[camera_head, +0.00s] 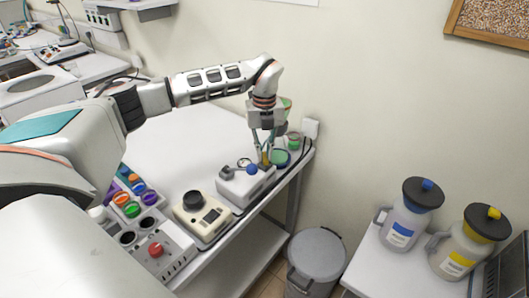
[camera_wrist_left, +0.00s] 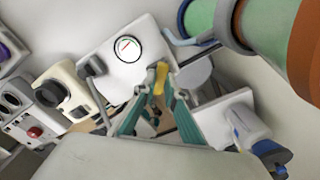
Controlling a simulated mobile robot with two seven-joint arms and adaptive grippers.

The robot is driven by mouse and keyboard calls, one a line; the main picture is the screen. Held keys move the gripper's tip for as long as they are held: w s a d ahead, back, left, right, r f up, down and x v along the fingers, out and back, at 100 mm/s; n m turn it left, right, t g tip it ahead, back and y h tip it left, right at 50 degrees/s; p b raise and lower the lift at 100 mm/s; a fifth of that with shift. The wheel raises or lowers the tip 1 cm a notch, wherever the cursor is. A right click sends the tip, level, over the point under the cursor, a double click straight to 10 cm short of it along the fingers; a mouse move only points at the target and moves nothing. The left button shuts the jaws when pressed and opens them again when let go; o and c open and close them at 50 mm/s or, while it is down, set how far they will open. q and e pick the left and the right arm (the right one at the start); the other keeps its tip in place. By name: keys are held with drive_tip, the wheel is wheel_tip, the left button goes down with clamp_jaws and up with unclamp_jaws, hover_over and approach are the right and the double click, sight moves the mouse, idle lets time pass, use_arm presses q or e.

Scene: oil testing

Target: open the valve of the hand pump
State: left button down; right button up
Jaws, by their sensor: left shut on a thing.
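The hand pump is a white box (camera_head: 245,186) on the right part of the white bench, with a blue ball knob (camera_head: 252,169) and a small round gauge. In the left wrist view the gauge (camera_wrist_left: 127,48) faces up from the white body (camera_wrist_left: 100,55). A yellow valve piece (camera_head: 265,160) stands at the pump's back right side. It also shows in the left wrist view (camera_wrist_left: 161,77). My left gripper (camera_head: 265,152) points down there, its fingertips (camera_wrist_left: 161,92) closed on the yellow valve. The exact contact is small and partly hidden. My right gripper is not in view.
A beige device with a black knob (camera_head: 193,201) and a panel with a red button (camera_head: 155,250) stand left of the pump. Green-rimmed containers (camera_head: 280,158) stand close behind the gripper. A grey bin (camera_head: 316,250) stands below the bench. The bench middle is clear.

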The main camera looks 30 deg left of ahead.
use_arm(q)
drive_tip(key=n, duration=0.2)
drive_tip(key=shift+n, duration=0.4)
drive_tip(key=n, duration=0.3)
drive_tip(key=shift+n+b, duration=0.35)
drive_tip(key=shift+n, duration=0.75)
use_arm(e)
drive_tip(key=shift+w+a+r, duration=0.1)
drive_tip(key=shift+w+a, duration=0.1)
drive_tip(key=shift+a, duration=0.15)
use_arm(q)
drive_tip(key=shift+n, duration=0.3)
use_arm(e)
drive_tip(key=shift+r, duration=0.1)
use_arm(q)
drive_tip(key=c, duration=2.1)
unclamp_jaws()
